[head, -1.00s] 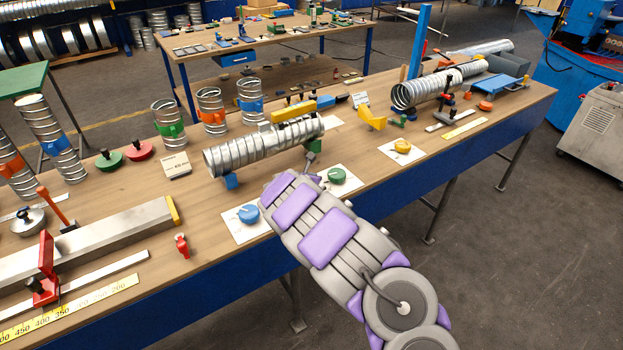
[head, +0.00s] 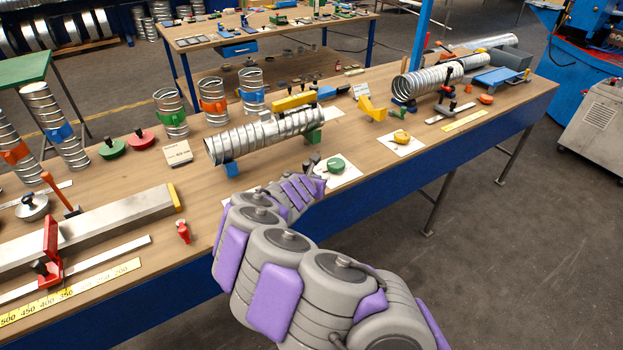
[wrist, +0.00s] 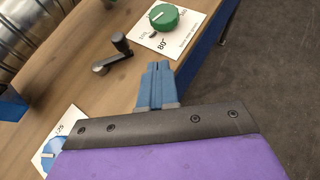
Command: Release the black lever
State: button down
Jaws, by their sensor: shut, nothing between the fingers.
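The black lever (wrist: 112,53) lies low over the wooden table in the wrist view, with a round grip at one end and a short arm. It shows small in the head view (head: 312,162), beside the green dial. My gripper (wrist: 158,66) has its two blue fingers together with nothing between them. Its tips are to the right of the lever in the wrist view, apart from it, and point towards the green dial's card. In the head view my wrist hides most of the fingers.
The green dial (wrist: 164,16) sits on a white card just beyond the fingertips. A blue dial (wrist: 52,152) is at lower left. The ribbed metal duct (head: 255,138) lies behind the lever on blue and green supports. The table's front edge drops off to the right in the wrist view.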

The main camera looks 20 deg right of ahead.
jog(key=shift+s+d+r, duration=0.2)
jog(key=shift+s+d, duration=0.3)
jog(key=shift+d, duration=0.05)
